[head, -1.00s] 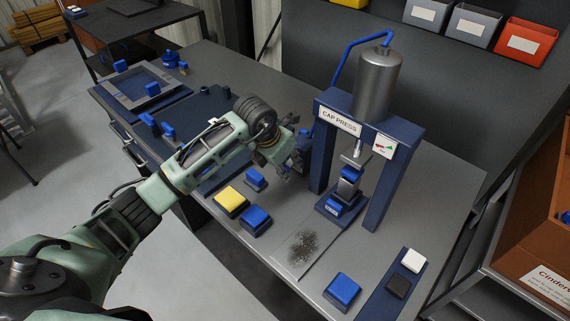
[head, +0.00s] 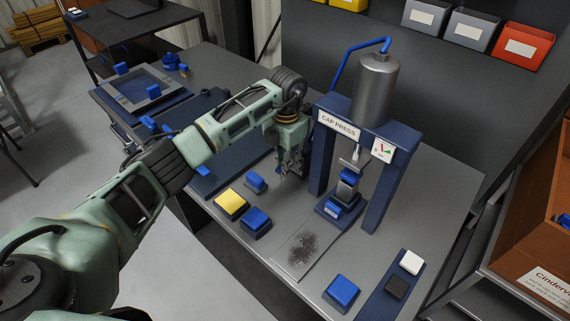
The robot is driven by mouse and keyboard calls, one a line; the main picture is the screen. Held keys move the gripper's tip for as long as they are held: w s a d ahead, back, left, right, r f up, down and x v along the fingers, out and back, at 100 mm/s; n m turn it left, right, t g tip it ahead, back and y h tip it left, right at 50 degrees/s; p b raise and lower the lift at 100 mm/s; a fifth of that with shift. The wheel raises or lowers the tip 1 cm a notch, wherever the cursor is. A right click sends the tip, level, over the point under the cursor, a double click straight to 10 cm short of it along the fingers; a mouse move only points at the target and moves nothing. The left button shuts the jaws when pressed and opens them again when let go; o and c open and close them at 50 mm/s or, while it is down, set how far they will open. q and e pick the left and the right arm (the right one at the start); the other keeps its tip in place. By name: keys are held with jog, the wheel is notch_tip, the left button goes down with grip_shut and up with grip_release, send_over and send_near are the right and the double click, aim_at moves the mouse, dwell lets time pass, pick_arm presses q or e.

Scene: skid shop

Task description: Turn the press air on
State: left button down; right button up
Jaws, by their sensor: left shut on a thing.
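The cap press (head: 373,205) is a dark blue frame with a grey cylinder (head: 377,88) on top and a "CAP PRESS" label on its crossbar. A blue air hose (head: 349,54) arcs to the cylinder top. A white gauge (head: 383,149) with red and green marks is on the crossbar's right. My left gripper (head: 291,172) points down beside the press's left post. It is shut on a small part there, probably the air valve handle, which the fingers and wrist mostly hide. My right gripper is out of view.
A yellow block (head: 231,203) and blue blocks (head: 256,221) lie left of the press on the bench. A dark-speckled plate (head: 303,248) lies in front. A blue strip with white and black buttons (head: 398,279) is at front right. Bins (head: 520,45) line the back shelf.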

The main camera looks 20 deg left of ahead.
pick_arm(q)
jog(key=shift+w+r+g, duration=0.1)
jog(key=shift+r+g, duration=0.1)
jog(key=shift+g, duration=0.4)
jog(key=c, duration=1.5)
grip_release()
jog(key=r, duration=0.8)
jog(key=w+r, duration=0.1)
jog(key=r, duration=0.3)
jog(key=shift+w+d, duration=0.1)
jog(key=shift+d, duration=0.15)
jog(key=shift+c, duration=0.4)
